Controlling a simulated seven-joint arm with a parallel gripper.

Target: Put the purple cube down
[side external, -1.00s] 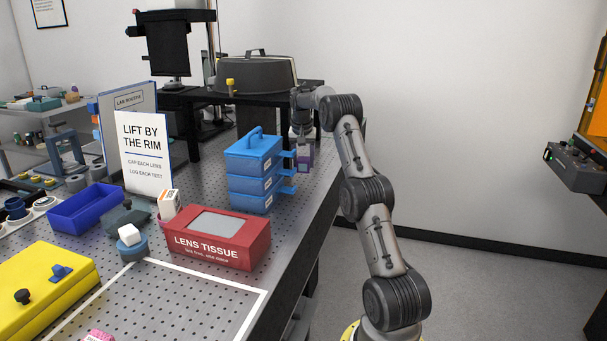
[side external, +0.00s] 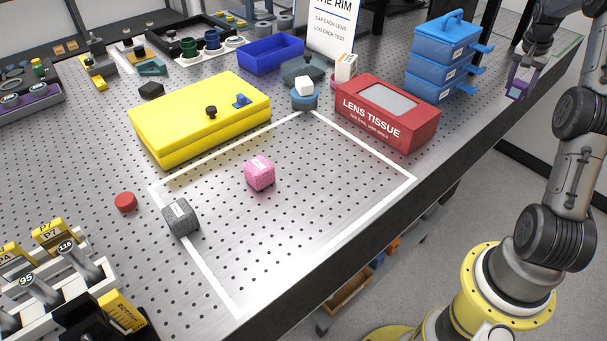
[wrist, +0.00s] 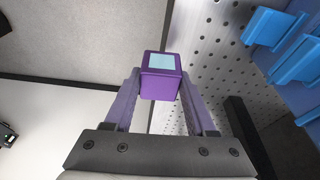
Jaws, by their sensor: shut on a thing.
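The purple cube (wrist: 160,90) has a pale blue-white square on one face. My gripper (wrist: 159,82) is shut on it, with one finger against each side in the wrist view. In the side external view, my gripper (side external: 521,80) and the cube are small at the upper right, just right of the blue stacked drawers (side external: 441,57). They are near the table's right edge; I cannot tell how high the cube is above the surface.
A white outlined area on the perforated table (side external: 330,190) holds a pink cube (side external: 260,173). A grey cube (side external: 181,217) sits at its left line. The red lens tissue box (side external: 386,112) and yellow case (side external: 199,116) stand behind it. Much of the outlined area is clear.

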